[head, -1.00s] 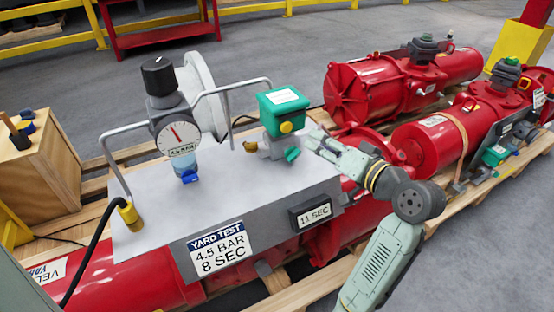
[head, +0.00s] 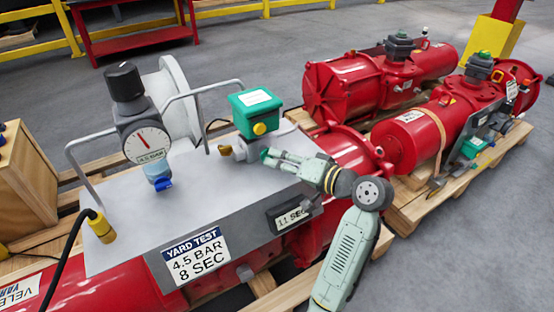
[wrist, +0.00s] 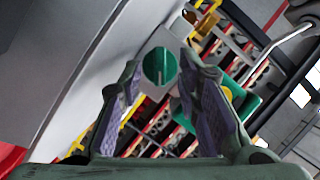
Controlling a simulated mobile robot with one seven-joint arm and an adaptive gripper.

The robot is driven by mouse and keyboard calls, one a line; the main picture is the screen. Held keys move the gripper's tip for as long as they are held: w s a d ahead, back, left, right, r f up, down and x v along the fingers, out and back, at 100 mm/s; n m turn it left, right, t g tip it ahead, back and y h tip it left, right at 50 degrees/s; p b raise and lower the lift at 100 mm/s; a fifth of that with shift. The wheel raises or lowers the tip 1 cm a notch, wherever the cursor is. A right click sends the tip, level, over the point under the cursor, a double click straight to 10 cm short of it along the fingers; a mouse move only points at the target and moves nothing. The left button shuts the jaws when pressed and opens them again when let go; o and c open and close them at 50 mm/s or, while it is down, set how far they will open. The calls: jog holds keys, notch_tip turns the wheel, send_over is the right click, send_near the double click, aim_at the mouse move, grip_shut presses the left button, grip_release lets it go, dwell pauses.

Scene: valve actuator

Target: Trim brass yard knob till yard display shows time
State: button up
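The brass knob (head: 225,150) is on the left side of the grey valve block under the green box (head: 257,110); a brass part also shows at the top of the wrist view (wrist: 190,15). A green knob (head: 266,154) is on the block's near right side. The yard display (head: 292,216) reads 11 SEC; the yard test plate (head: 196,254) reads 4.5 BAR, 8 SEC. My gripper (head: 274,158) is at the green knob. In the wrist view its fingers are open, with the green knob (wrist: 159,67) between the tips; contact cannot be told.
A gauge (head: 146,145) marked 4.5 BAR stands left, under a black knob (head: 125,82). A tubular handle (head: 205,98) arches behind the block. Red actuators (head: 365,75) lie on pallets behind. The panel top (head: 200,200) is clear in front.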

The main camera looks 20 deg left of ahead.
jog(key=shift+w+a+f, duration=0.2)
jog(key=shift+w+a, duration=0.05)
jog(key=shift+a, duration=0.35)
jog(key=shift+c, duration=0.5)
grip_shut()
